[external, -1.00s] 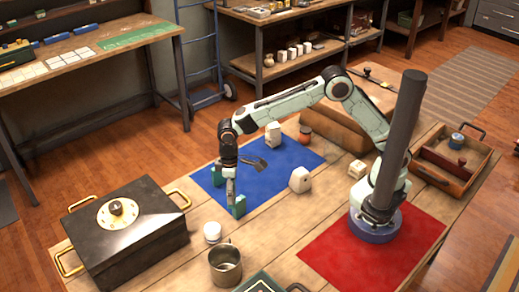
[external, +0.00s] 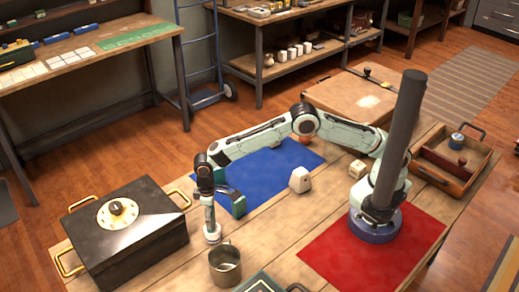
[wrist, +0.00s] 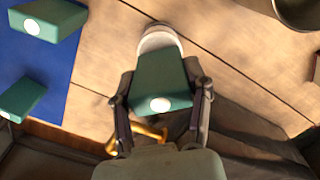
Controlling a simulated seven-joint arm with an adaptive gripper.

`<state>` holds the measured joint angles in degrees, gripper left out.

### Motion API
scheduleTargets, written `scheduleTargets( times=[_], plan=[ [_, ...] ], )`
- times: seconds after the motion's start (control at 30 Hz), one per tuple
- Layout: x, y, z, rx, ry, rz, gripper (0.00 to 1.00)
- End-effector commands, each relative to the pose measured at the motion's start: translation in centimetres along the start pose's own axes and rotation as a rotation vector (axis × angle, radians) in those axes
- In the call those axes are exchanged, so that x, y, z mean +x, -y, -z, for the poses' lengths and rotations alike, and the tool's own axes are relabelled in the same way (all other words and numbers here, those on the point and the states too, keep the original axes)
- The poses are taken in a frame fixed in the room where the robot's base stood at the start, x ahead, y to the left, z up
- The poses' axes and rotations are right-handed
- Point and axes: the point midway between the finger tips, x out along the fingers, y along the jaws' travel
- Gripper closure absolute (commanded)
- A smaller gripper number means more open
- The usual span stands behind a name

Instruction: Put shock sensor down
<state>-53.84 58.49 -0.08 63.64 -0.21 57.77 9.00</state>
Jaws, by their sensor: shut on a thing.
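My gripper (external: 211,232) is shut on a green block with a white dot (wrist: 160,85), which I take to be the shock sensor. In the wrist view the block sits between the two fingers. A white round-topped object (wrist: 158,40) shows just beyond the block, partly covered by it; I cannot tell whether they touch. Two similar green blocks (wrist: 48,18) (wrist: 20,98) are on the blue mat (external: 262,172).
A black box with a gold dial (external: 128,235) stands left of my gripper. A metal mug (external: 225,265) is close in front. A pale block (external: 300,180) stands at the mat's right edge. A red mat (external: 335,258) and a wooden tray (external: 450,170) lie to the right.

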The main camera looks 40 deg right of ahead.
Motion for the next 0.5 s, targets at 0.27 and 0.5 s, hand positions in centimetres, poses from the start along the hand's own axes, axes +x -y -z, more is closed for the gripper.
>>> scheduleTargets(
  times=[0.27,0.5],
  plan=[
    [0.3,-0.01,-0.01,0.0,0.0,0.0,0.25],
    [0.21,-0.01,-0.01,0.0,0.0,0.0,0.25]
  ],
)
